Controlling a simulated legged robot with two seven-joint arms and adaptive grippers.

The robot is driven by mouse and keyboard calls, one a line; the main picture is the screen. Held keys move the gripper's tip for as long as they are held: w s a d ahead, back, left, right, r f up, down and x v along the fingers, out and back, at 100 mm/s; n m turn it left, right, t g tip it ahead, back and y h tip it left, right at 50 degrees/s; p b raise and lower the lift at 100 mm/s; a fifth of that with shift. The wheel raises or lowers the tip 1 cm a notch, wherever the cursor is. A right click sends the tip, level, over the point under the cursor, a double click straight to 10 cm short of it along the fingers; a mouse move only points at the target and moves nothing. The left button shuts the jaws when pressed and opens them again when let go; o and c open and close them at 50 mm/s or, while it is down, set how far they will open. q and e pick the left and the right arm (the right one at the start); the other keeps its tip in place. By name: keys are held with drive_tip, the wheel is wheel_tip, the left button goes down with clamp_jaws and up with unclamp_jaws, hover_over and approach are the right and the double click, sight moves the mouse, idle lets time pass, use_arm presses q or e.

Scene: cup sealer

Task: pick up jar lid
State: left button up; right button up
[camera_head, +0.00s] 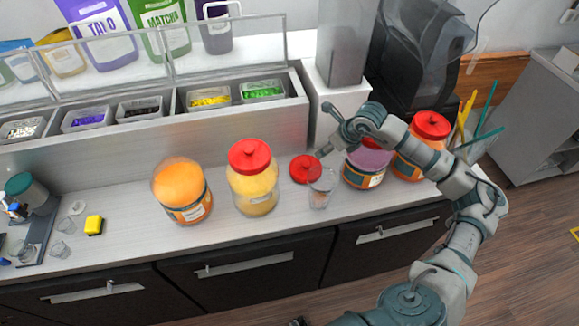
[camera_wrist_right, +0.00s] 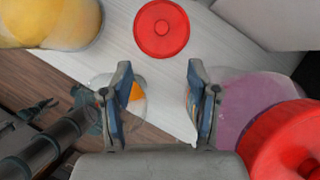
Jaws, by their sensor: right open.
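The loose red jar lid (camera_head: 305,169) lies flat on the white counter, between the yellow jar and the purple jar. In the right wrist view the round lid (camera_wrist_right: 161,28) with its central knob is beyond my fingertips. My right gripper (camera_head: 322,151) is just above and right of the lid in the head view. In the wrist view my right gripper (camera_wrist_right: 160,68) is open and empty, its two fingers apart. An orange jar (camera_head: 182,193) stands without a lid at left. A dark claw-like part, perhaps my left gripper (camera_wrist_right: 38,110), shows unclearly at the wrist view's left.
A clear cup (camera_head: 320,190) stands close to the lid. A red-lidded yellow jar (camera_head: 254,190) is left; a red-lidded purple jar (camera_head: 368,165) and another red-lidded jar (camera_head: 415,165) are right. Ingredient bins (camera_head: 208,98) line the back. The counter's front edge is close.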

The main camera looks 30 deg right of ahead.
drive_tip(key=p, duration=0.2)
hover_over(306, 165)
drive_tip(key=s+d, duration=0.2)
drive_tip(key=d, duration=0.1)
wheel_tip(306, 165, down, 10)
drive_tip(key=shift+a+r, duration=0.1)
drive_tip(key=shift+a, duration=0.05)
drive_tip(key=shift+a+f, duration=0.4)
drive_tip(key=f, duration=0.1)
drive_tip(key=w+a+f+p, duration=0.1)
drive_tip(key=a+f, duration=0.1)
drive_tip(key=shift+w, duration=0.35)
drive_tip(key=shift+w+f, duration=0.25)
drive_tip(key=shift+f, duration=0.2)
drive_tip(key=shift+s+d, duration=0.1)
drive_tip(key=shift+d, duration=0.3)
drive_tip(key=shift+c, duration=0.7)
drive_tip(key=shift+s+d+f, duration=0.1)
drive_tip(key=shift+d, duration=0.2)
drive_tip(key=c, duration=0.8)
clamp_jaws()
use_arm(q)
drive_tip(key=shift+w+d+r, duration=0.1)
drive_tip(key=shift+d+r, duration=0.05)
drive_tip(key=shift+r, duration=0.75)
drive_tip(key=shift+d+r, duration=0.1)
drive_tip(key=shift+r, duration=0.8)
use_arm(e)
drive_tip(key=shift+a, duration=0.5)
